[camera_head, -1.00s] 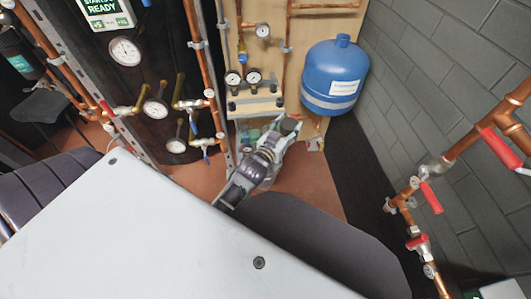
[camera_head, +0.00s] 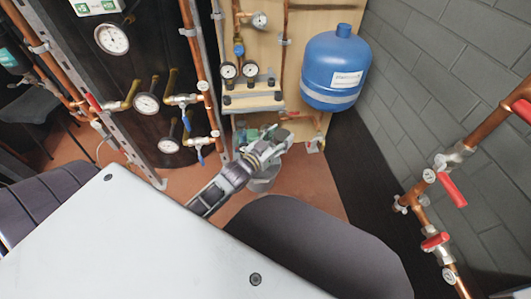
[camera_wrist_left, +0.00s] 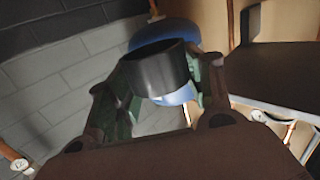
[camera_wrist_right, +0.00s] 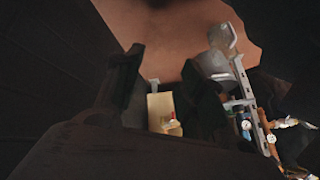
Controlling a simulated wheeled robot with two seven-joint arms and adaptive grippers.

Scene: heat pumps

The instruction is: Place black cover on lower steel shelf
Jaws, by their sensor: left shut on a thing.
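My left gripper (camera_head: 276,146) reaches out over the floor, just below the small pale shelf (camera_head: 253,102) on the wooden board. In the left wrist view its fingers (camera_wrist_left: 160,84) are shut on the black cover (camera_wrist_left: 160,68), a short dark cylinder. The cover is hard to make out in the head view. The pale shelf holds several dark fittings; I cannot tell whether it is the lower steel shelf. A dark flat slab (camera_wrist_left: 285,78) shows at the right of the left wrist view. My right gripper (camera_wrist_right: 160,75) shows in its wrist view with fingers apart and nothing held.
A blue tank (camera_head: 335,68) hangs right of the shelf. Copper pipes with red-handled valves (camera_head: 452,190) run along the grey block wall at right. Gauges (camera_head: 147,105) and valves line the dark panel at left. Brown floor (camera_head: 300,185) is open below the board.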

